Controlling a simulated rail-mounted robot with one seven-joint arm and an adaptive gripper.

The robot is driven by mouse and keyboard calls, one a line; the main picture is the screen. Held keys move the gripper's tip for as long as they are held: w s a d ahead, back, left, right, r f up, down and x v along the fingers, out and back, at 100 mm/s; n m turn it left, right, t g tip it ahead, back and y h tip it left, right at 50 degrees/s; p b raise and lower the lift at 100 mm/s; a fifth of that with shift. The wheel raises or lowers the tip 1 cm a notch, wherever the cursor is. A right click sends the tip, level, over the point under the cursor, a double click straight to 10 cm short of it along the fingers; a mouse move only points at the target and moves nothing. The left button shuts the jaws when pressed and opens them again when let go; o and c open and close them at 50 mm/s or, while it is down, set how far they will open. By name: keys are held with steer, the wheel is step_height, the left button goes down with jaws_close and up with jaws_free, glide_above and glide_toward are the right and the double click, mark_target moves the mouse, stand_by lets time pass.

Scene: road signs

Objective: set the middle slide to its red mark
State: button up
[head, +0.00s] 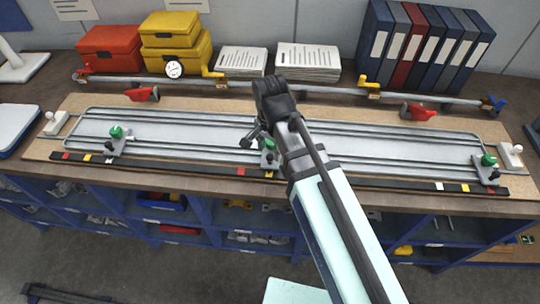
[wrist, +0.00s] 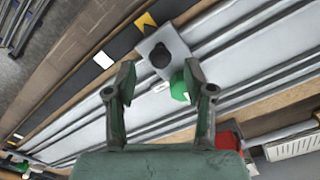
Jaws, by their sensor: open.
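The middle slide (head: 268,158) has a green knob (head: 270,144) and sits on the metal rail bed beside a yellow mark (head: 268,174). Its red mark (head: 241,171) is on the black strip, left of the slide. My gripper (head: 258,136) is open, pointing down over the middle slide. In the wrist view, my gripper (wrist: 160,78) has its fingers apart, with the green knob (wrist: 179,85) showing between them, nearer the right finger. I cannot tell whether they touch. A black knob (wrist: 160,54) is also on the slide plate. The wrist view shows yellow and white marks, not the red one.
A left slide (head: 116,138) and a right slide (head: 488,168) stand on the same bed. Behind it runs a rail (head: 215,84) with red and yellow clamps. Red and yellow boxes, papers and binders (head: 420,45) line the back.

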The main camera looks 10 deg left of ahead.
mark_target(270, 155)
steer(key=shift+f+p, duration=0.35)
steer(key=shift+f, duration=2.1)
jaws_close()
